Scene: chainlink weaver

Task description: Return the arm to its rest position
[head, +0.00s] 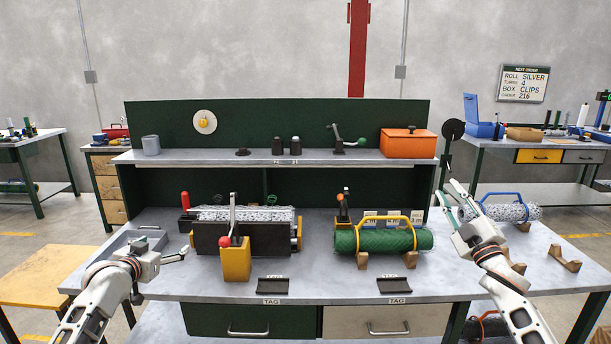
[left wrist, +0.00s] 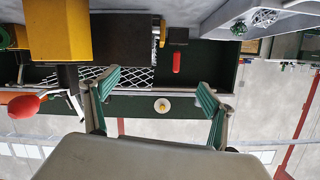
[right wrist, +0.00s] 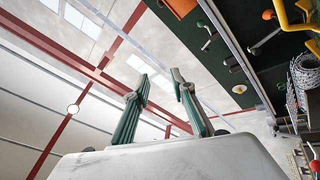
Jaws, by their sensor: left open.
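My left gripper (head: 176,256) is open and empty over the left front of the workbench (head: 330,287), left of the yellow block. In the left wrist view its two green-padded fingers (left wrist: 157,88) are wide apart with nothing between them. My right gripper (head: 455,200) is raised at the bench's right side, between the green mesh roll and the silver roll. In the right wrist view its fingers (right wrist: 162,90) stand apart, with a narrower gap and nothing between them. Both arms reach in from the lower corners of the head view.
A black weaving machine (head: 255,239) with a red-knobbed lever stands at bench left. A green mesh roll (head: 383,240) with a yellow handle sits on wooden cradles. A silver roll (head: 508,212) lies right. An orange box (head: 407,143) sits on the shelf.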

